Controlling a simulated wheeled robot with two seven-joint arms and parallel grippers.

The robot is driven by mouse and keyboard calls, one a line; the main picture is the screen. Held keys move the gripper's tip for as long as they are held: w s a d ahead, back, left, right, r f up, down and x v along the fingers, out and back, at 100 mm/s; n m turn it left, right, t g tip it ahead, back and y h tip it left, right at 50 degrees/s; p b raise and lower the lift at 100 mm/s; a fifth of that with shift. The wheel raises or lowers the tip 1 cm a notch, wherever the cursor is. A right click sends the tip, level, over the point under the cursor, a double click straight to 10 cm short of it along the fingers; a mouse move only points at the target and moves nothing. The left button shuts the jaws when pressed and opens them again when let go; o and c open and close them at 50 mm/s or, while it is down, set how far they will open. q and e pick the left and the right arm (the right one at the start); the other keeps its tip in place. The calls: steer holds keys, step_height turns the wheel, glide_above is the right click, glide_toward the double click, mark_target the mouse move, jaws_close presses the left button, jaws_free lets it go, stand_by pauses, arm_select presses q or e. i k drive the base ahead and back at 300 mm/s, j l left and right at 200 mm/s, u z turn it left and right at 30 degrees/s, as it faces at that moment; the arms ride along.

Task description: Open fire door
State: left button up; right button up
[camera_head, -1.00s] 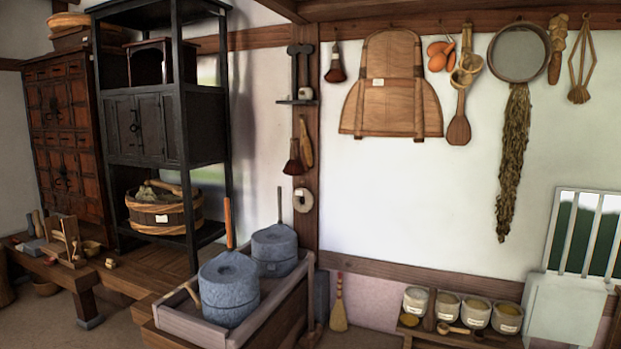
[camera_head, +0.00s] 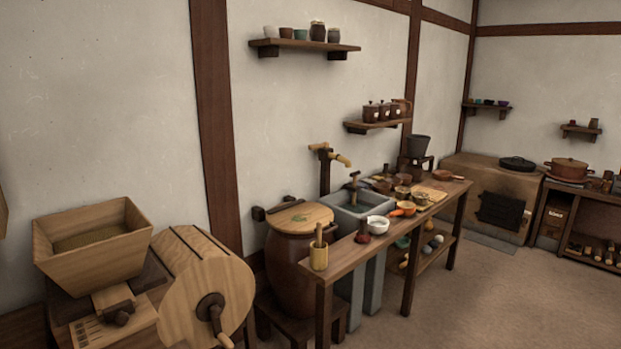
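A dark fire door (camera_head: 500,211) is on the front of the clay stove (camera_head: 488,180) at the far right corner. It looks shut, though it is small at this distance. A dark lidded pan (camera_head: 517,163) sits on top of the stove. Neither of my grippers shows in the head view.
A wooden hopper mill (camera_head: 205,290) with a crank stands at the near left. A lidded barrel (camera_head: 295,255) and a long sink table (camera_head: 345,257) with bowls line the wall. A low shelf unit (camera_head: 557,222) stands right of the stove. The floor (camera_head: 480,295) in front is clear.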

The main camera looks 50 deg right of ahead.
mark_target(505, 212)
steer(key=l+z, duration=0.4)
steer(key=i+l+z, duration=0.1)
steer(key=l+z, duration=0.25)
steer(key=i+l+z, duration=0.15)
steer(key=l+z, duration=0.25)
steer(key=i+l+z, duration=0.2)
steer(key=l+z, duration=0.15)
steer(key=i+l+z, duration=0.25)
steer(key=z, duration=0.15)
steer(key=i+l+z, duration=0.55)
steer(key=i, duration=0.35)
steer(key=i+l+z, duration=0.3)
steer(key=i, duration=0.15)
steer(key=i+z, duration=0.25)
steer(key=i, duration=1.1)
steer(key=i+z, duration=0.1)
steer(key=i, duration=0.8)
steer(key=i+j, duration=0.15)
steer(key=i, duration=1.55)
steer(key=i+j+z, duration=0.1)
steer(key=i, duration=0.75)
steer(key=i+j+z, duration=0.2)
steer(key=i, duration=0.15)
steer(key=i+j+z, duration=0.15)
steer(key=i, duration=0.2)
steer(key=l, duration=0.05)
